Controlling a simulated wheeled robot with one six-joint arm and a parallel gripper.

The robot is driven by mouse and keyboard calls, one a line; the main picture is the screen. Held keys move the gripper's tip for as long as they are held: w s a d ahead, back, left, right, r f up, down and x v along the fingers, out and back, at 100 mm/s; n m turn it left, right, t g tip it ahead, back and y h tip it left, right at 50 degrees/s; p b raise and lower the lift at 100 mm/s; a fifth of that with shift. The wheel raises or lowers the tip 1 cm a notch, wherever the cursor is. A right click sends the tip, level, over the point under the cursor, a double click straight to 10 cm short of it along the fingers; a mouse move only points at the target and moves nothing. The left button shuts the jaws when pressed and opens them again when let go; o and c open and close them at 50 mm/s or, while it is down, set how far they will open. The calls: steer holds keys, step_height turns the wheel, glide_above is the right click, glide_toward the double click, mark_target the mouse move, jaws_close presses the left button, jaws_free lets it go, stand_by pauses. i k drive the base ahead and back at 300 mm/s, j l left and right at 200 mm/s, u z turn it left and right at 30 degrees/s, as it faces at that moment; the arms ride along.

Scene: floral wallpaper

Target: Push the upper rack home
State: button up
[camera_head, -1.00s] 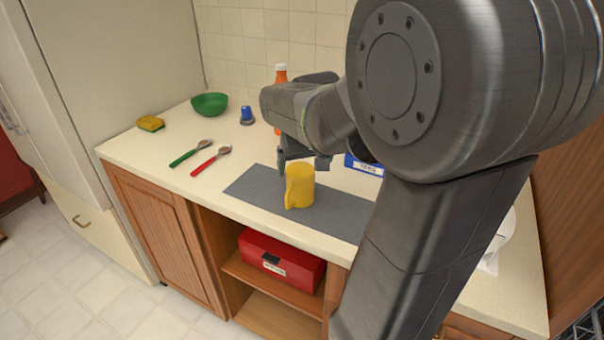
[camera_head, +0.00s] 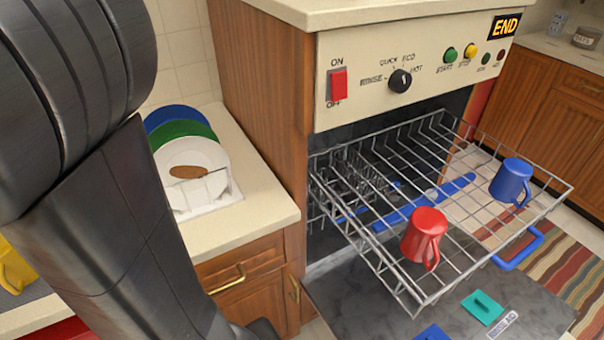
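The upper rack (camera_head: 456,268), a grey wire basket, is pulled out of the dishwasher (camera_head: 328,118), above its lowered door (camera_head: 365,312). A blue handle (camera_head: 519,252) is on the rack's front. A red mug (camera_head: 423,236) and a blue mug (camera_head: 511,181) stand on the rack, apart from each other. A blue bar (camera_head: 425,201) shows through the wires; I cannot tell how it is attached. My arm fills the left side of the view. My gripper is outside the picture.
A counter (camera_head: 262,214) to the left holds a white rack (camera_head: 219,200) with blue, green and white plates. A yellow mug (camera_head: 12,268) shows at the left edge. A striped rug (camera_head: 572,262) lies at the right. The dishwasher panel display reads END.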

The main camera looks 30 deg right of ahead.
mark_target(432, 194)
steer(key=k+j, duration=0.2)
steer(key=j, duration=0.2)
steer(key=k+j, duration=0.45)
steer(key=j, duration=0.3)
